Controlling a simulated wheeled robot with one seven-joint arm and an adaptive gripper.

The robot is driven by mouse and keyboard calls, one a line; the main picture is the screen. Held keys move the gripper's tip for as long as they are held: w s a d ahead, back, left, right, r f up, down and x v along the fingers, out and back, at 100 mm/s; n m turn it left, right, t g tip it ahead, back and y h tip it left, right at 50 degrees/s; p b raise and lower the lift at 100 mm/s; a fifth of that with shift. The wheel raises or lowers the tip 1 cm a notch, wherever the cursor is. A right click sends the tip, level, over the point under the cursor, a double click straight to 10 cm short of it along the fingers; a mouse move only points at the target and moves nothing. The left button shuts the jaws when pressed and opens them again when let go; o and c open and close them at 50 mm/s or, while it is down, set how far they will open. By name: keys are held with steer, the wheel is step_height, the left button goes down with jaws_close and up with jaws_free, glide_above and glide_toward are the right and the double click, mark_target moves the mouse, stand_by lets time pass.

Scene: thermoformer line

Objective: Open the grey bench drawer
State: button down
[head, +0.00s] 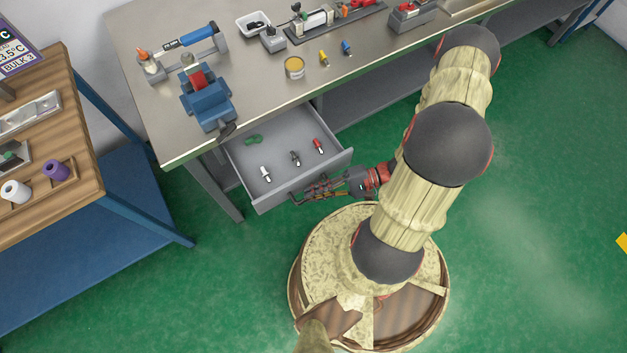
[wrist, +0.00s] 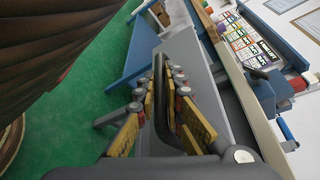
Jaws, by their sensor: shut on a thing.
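The grey bench drawer (head: 237,170) stands pulled out from under the steel bench in the head view, its inside open to view. My gripper (head: 312,190) is at the drawer's front face. In the wrist view its yellow-padded fingers (wrist: 172,88) are closed on both sides of a dark bar, the drawer handle (wrist: 160,105). Inside the drawer lie a green item (head: 253,140), a white-tipped item (head: 265,174), a dark item (head: 295,158) and a red item (head: 318,146).
The workbench (head: 245,75) holds a blue vise (head: 207,100), a yellow tin (head: 294,67) and several tools. A wooden-topped table (head: 60,190) with blue legs stands at the left. Green floor (head: 530,200) is clear at the right.

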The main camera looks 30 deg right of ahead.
steer(key=c, duration=1.9)
jaws_free()
steer(key=v, duration=1.2)
